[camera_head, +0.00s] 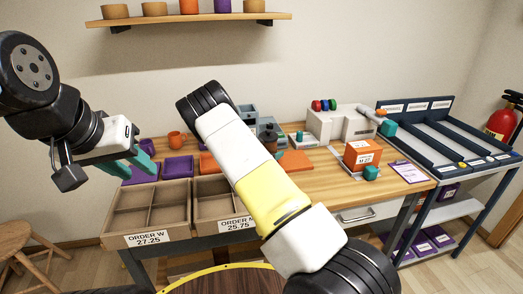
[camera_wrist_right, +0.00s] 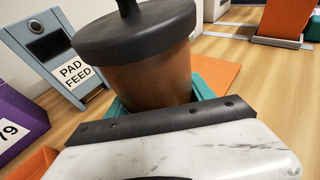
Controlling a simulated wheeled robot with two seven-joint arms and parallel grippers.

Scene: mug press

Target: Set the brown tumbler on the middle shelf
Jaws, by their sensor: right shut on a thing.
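The brown tumbler (camera_wrist_right: 150,75) with a black lid stands upright between the teal fingers of my right gripper (camera_wrist_right: 160,100), which is shut on it. In the head view the tumbler (camera_head: 269,138) shows just right of my right arm, over the bench; whether it touches the bench is unclear. My left gripper (camera_head: 130,166) is open and empty above the purple bins at left. The cart at right has a grey middle shelf (camera_head: 448,207) under its top trays, with bare surface showing.
A wall shelf (camera_head: 190,19) holds several cups. The wooden bench (camera_head: 315,185) carries order boxes (camera_head: 150,207), a grey machine (camera_head: 340,122), an orange box (camera_head: 362,153) and a clipboard (camera_head: 410,171). A pad feed unit (camera_wrist_right: 58,50) is near the tumbler. A stool (camera_head: 25,240) stands at left.

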